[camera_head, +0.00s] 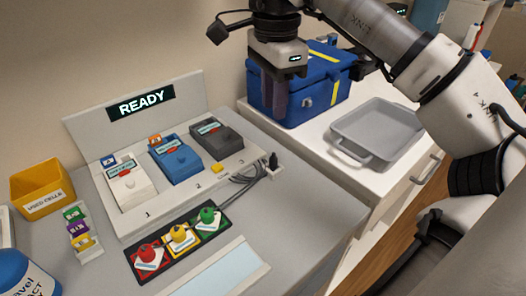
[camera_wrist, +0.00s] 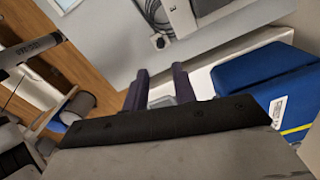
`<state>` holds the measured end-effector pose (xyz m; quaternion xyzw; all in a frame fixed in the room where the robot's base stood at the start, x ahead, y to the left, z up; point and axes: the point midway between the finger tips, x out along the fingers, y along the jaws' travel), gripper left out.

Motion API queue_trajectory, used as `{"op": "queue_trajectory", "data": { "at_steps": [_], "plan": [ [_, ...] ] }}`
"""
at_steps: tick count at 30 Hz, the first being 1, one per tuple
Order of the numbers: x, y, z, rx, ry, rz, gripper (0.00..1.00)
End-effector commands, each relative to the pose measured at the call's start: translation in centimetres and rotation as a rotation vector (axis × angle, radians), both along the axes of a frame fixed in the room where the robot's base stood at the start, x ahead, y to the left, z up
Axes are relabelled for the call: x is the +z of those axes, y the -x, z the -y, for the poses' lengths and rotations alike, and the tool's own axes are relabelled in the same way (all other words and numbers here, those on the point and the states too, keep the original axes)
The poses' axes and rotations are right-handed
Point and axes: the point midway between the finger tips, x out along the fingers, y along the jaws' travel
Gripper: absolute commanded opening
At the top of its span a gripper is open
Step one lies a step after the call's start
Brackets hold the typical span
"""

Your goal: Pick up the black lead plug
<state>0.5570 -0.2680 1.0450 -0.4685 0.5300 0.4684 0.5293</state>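The black lead plug (camera_head: 273,160) stands upright in a small pale holder at the right end of the test station. A grey cable (camera_head: 240,178) lies looped beside it. My gripper (camera_head: 276,108) hangs above and beyond the plug, in front of the blue case, with its dark fingers pointing down. In the wrist view my gripper (camera_wrist: 160,75) shows two separate fingers with nothing held between them. A small holder (camera_wrist: 158,41) and cable show beyond the fingers there; the plug itself is too small to make out clearly.
The blue case (camera_head: 328,92) and grey tray (camera_head: 372,130) sit on the white counter at right. The station (camera_head: 185,185) holds white, blue and dark grey modules under a READY display (camera_head: 141,103). Red, yellow and green knobs (camera_head: 180,238) stand in front. A yellow bin (camera_head: 42,188) is at left.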

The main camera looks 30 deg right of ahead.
Motion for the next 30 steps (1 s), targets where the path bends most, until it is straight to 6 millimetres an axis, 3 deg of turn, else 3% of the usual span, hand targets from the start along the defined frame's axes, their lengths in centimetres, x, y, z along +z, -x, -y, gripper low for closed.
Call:
{"op": "queue_trajectory", "data": {
  "at_steps": [10, 19, 27, 30],
  "plan": [
    [-6.4, 0.0, 0.0, 0.001, -0.002, -0.002, 0.27],
    [-8.9, 0.0, 0.1, 0.000, -0.001, -0.002, 0.27],
    [-12.7, -0.2, 0.2, 0.000, -0.002, -0.002, 0.27],
    [-13.3, -0.2, 0.2, 0.000, -0.001, 0.000, 0.27]
  ]
}}
